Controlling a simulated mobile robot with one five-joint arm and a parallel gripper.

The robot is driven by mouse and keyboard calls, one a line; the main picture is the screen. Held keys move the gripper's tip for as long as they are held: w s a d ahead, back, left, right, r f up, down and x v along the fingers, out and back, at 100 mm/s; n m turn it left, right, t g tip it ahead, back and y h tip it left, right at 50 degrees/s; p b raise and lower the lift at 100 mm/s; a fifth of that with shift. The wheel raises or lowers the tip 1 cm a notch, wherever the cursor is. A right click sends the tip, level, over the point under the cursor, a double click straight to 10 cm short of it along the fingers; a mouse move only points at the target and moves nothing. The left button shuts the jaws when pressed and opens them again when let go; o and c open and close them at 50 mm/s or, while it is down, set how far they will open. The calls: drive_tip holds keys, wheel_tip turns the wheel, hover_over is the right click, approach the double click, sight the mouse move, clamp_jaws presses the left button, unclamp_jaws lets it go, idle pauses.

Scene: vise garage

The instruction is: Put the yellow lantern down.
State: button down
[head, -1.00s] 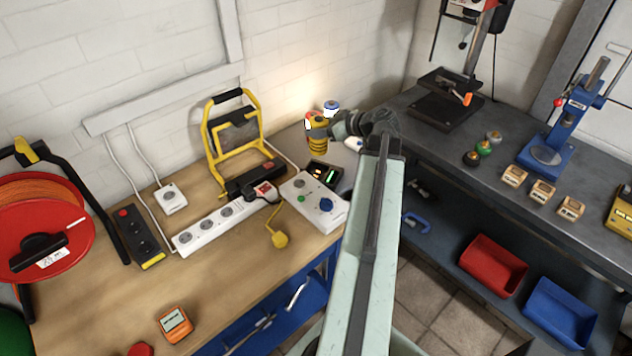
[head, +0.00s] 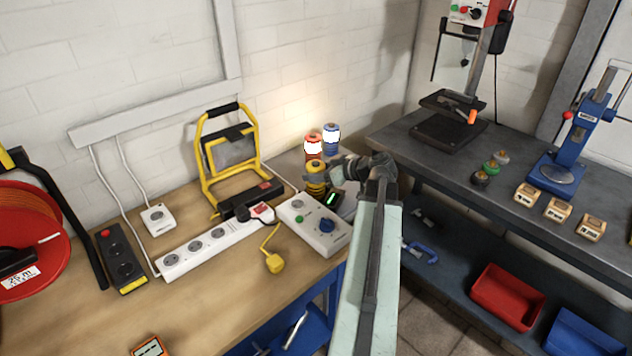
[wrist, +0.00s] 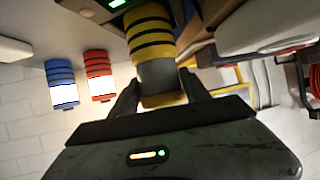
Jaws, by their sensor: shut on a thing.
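The yellow lantern (head: 316,180) has dark ridges and an unlit grey band. It stands out in front of the red lantern in the head view, near the right end of the wooden bench (head: 215,300). My gripper (head: 335,175) reaches it from the right and is shut on it. In the wrist view the lantern (wrist: 152,42) sits between both fingers (wrist: 160,92), upside down in the picture. Whether its base touches the bench cannot be told.
A lit red lantern (head: 313,147) and a lit blue lantern (head: 331,140) stand close behind. A black device with a green display (head: 332,200) is just in front. A white socket box (head: 308,226) and a yellow work light (head: 231,155) are to the left.

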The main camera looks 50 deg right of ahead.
drive_tip(key=shift+f, duration=0.4)
drive_tip(key=c, duration=0.5)
unclamp_jaws()
drive_tip(key=shift+r, duration=0.2)
drive_tip(key=p+v, duration=0.5)
drive_tip(key=v, duration=0.7)
drive_tip(key=shift+p, duration=0.4)
drive_tip(key=shift+r, duration=0.1)
